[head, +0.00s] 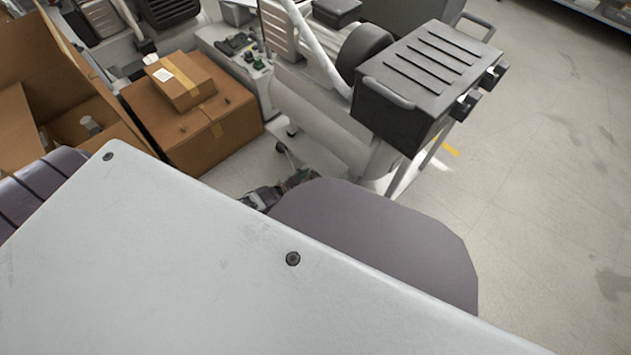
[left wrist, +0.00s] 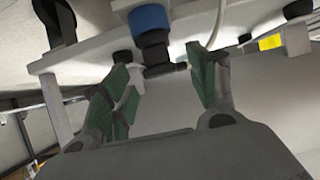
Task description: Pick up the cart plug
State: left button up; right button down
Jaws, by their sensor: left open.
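A plug with a blue collar and a black body (left wrist: 155,42), which looks like the cart plug, shows at the top middle of the left wrist view. It hangs at the edge of a pale frame. My left gripper (left wrist: 158,68) is open, with green-padded fingers on either side of the plug's lower end. I cannot tell whether either finger touches it. In the head view the left gripper (head: 283,190) is small and mostly hidden behind my own body, beside the base of the pale cart. The plug cannot be made out there. My right gripper is not in view.
A pale cart (head: 325,115) carries a dark ribbed box (head: 425,75) at the centre right. Cardboard boxes (head: 195,125) stand at the left. The floor (head: 545,170) at the right is clear. A yellow mark (left wrist: 270,43) shows at the right in the left wrist view.

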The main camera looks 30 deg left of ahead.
aim_at(313, 179)
pick_arm(q)
jog(key=shift+b+x, duration=1.05)
jog(key=shift+x, duration=0.75)
jog(key=c, duration=1.1)
